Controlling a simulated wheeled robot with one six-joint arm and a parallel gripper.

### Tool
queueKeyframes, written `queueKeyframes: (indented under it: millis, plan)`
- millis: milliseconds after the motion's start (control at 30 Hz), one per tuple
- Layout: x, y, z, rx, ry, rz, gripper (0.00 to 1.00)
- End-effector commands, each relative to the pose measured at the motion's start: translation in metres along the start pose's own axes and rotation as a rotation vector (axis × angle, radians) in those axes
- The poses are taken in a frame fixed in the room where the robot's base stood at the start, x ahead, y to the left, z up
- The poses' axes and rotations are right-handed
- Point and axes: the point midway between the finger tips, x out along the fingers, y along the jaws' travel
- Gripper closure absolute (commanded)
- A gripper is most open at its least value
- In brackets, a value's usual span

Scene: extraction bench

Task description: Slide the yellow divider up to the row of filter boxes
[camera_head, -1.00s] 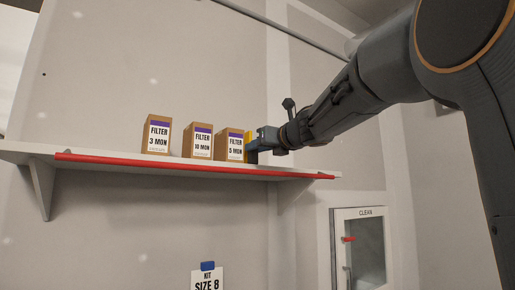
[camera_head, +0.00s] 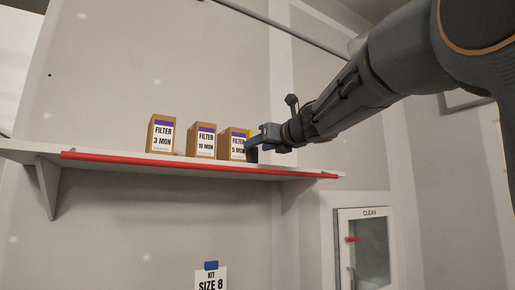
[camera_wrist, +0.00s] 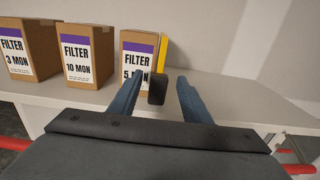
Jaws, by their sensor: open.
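The yellow divider (camera_wrist: 163,54) stands upright at the right side of the FILTER 5 MON box (camera_wrist: 139,50), with no clear gap in the wrist view. In the head view only a sliver of the divider (camera_head: 249,134) shows behind my gripper (camera_head: 255,142). The FILTER 10 MON box (camera_wrist: 89,52) and FILTER 3 MON box (camera_wrist: 28,48) stand in a row to the left, with small gaps. My gripper (camera_wrist: 158,98) is open, its blue fingers apart. A small dark block (camera_wrist: 157,89) shows between them, in front of the divider's lower part; I cannot tell whether they touch it.
The white shelf (camera_wrist: 235,95) is clear to the right of the divider. A red rail (camera_head: 200,165) runs along its front edge. Below are a SIZE 8 kit sign (camera_head: 211,278) and a CLEAN cabinet (camera_head: 368,250).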

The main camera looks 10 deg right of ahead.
Motion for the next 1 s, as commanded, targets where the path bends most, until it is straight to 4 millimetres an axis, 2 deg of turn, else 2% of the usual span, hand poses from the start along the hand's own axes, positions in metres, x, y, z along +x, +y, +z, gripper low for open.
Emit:
queueKeyframes:
  millis: [200, 400, 1000]
  plan:
    - [-0.037, 0.0, -0.001, -0.001, -0.002, -0.002, 0.56]
    - [-0.059, 0.0, -0.001, 0.001, -0.001, -0.001, 0.56]
    - [-0.064, 0.0, 0.0, 0.001, 0.0, 0.0, 0.56]
